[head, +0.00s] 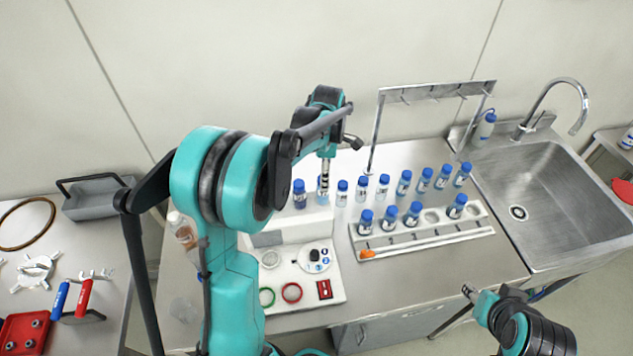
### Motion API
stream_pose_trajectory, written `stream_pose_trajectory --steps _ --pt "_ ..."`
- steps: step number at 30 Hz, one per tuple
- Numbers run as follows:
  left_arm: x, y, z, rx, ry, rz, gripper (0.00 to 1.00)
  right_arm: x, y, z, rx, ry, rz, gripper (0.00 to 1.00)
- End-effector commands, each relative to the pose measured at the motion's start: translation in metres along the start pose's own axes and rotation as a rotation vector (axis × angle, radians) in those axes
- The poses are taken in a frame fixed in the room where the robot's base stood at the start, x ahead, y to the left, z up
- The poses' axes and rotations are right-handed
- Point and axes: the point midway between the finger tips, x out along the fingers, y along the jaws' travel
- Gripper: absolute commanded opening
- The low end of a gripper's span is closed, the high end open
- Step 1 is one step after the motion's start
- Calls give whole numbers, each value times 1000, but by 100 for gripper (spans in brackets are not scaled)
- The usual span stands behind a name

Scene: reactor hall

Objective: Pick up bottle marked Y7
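Several small blue-capped bottles stand in a row on the counter, among them a leftmost one (299,194) and one near the sink (462,174). Others stand in a white rack (425,238), such as one at its left end (365,222). Their labels are too small to read, so I cannot tell which is Y7. My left gripper (325,172) points down at the second bottle from the left (323,192), its fingers at the bottle's top. Whether they grip it is unclear. My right gripper (469,292) is low at the counter's front edge, away from the bottles.
A metal hook frame (437,90) stands behind the bottles. A sink (540,205) with a tall faucet (560,85) is on the right. A white board with rings (330,268) lies left of the rack. A side table with tools (60,255) is at far left.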

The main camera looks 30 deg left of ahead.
Motion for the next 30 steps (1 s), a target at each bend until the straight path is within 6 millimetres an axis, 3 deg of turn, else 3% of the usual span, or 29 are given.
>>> stream_pose_trajectory --steps 12,22,28,30 --pt "59 -6 -4 2 0 2 60 10 0 7 0 0 0 40" --pt "66 -6 -4 3 0 2 60 10 0 7 0 0 0 40" --pt "66 -6 -4 3 0 2 7 10 0 7 0 0 0 40" --pt "66 -6 -4 3 0 2 5 10 0 7 0 0 0 40"
